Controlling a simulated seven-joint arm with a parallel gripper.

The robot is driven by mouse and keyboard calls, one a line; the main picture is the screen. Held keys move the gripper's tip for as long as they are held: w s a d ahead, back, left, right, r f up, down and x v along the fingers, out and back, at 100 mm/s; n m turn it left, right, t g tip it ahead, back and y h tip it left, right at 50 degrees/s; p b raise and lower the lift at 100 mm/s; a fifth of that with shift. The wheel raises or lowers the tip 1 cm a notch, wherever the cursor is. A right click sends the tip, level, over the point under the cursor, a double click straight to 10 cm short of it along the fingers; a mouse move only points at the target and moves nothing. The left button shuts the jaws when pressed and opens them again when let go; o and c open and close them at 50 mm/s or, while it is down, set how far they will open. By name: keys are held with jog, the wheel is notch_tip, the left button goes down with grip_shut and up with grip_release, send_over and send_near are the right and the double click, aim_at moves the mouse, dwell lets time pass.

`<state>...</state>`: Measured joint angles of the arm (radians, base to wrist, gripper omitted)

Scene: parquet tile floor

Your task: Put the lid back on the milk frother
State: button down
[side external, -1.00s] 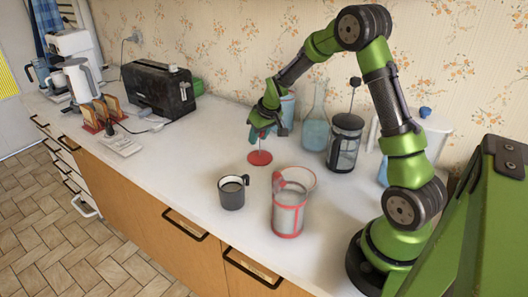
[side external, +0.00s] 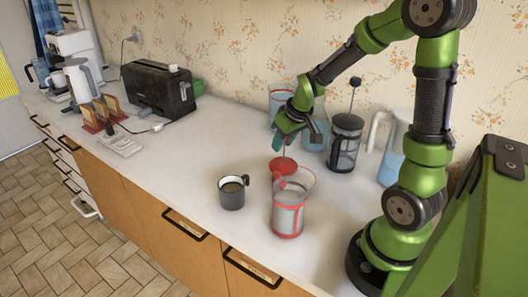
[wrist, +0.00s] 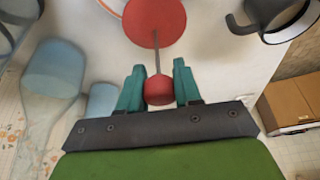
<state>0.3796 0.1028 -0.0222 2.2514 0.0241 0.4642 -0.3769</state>
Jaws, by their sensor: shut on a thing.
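The lid is a red disc (side external: 280,168) on a thin rod with a red knob (wrist: 158,92) at its top. My gripper (side external: 288,140) is shut on the knob, and the disc hangs below it; the wrist view shows the knob between my teal fingertips (wrist: 157,84). The milk frother (side external: 287,218) is a clear, open-topped jug with red trim and a red handle, standing upright on the counter. In the side view the disc appears just behind and left of the frother's rim. I cannot tell its exact height. The frother is not clearly visible in the wrist view.
Behind are a French press (side external: 344,145), a flask (side external: 318,131), a glass (side external: 277,98) and a clear pitcher (side external: 393,157). A toaster (side external: 158,88) is farther left. Counter between toaster and mug is free.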

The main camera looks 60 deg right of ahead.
jog(key=s, duration=0.2)
jog(key=s+a, duration=0.1)
jog(key=shift+r, duration=0.25)
notch_tip(320, 180, up, 20)
jog(key=r, duration=0.1)
jog(key=s+a+n+g+y, duration=0.1)
jog(key=s+a+n+y, duration=0.1)
jog(key=s+a+n, duration=0.35)
jog(key=s+a+n+y, duration=0.2)
jog(key=a+n, duration=0.4)
jog(key=a, duration=0.3)
jog(key=shift+m, duration=0.25)
jog(key=shift+d+f, duration=0.1)
jog(key=shift+f, duration=6)
jog(key=shift+f, duration=0.85)
jog(key=shift+c, duration=0.8)
grip_release()
jog(key=shift+s, duration=0.1)
